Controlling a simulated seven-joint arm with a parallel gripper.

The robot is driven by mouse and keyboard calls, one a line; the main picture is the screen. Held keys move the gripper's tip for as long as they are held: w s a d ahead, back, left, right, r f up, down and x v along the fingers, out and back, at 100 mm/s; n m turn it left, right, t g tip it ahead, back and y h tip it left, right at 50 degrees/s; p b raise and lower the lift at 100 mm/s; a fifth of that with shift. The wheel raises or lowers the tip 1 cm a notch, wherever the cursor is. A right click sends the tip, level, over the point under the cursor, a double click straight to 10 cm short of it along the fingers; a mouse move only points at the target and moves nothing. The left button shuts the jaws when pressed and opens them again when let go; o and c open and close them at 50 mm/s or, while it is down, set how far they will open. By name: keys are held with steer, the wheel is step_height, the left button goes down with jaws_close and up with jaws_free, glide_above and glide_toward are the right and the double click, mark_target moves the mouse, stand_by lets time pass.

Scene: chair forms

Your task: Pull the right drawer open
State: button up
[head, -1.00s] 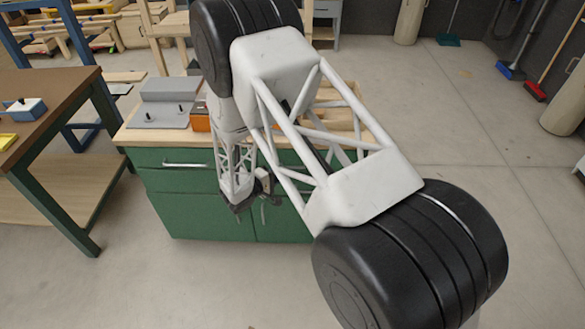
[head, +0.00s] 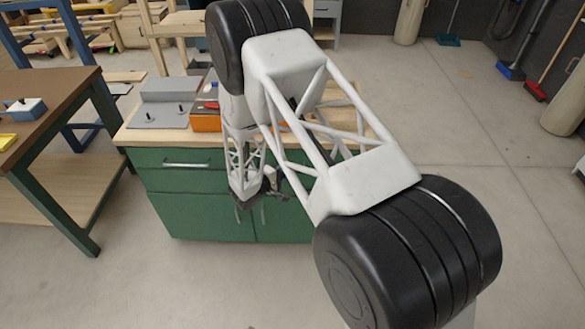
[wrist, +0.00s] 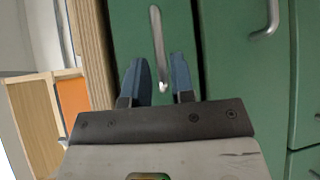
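The green cabinet (head: 205,215) stands ahead of me. Its left drawer (head: 160,178), with a pale bar handle (head: 187,164), is closed. The right drawer is mostly hidden behind my arm in the head view. In the wrist view, a green drawer front (wrist: 125,25) lies just below the wooden top, which is at the left. Its metal bar handle (wrist: 157,40) is in front of my gripper (wrist: 159,65). The two blue fingers are apart, with the handle's near end between them in the picture. I see no contact. In the head view, my gripper (head: 262,200) is before the cabinet front.
Another handle (wrist: 267,20) sits on the neighbouring green front. On the worktop (head: 140,137) are a grey case (head: 168,90) and an orange box (head: 206,123). A brown-topped table (head: 50,85) stands at the left.

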steer(key=shift+x, duration=2.05)
jaws_close()
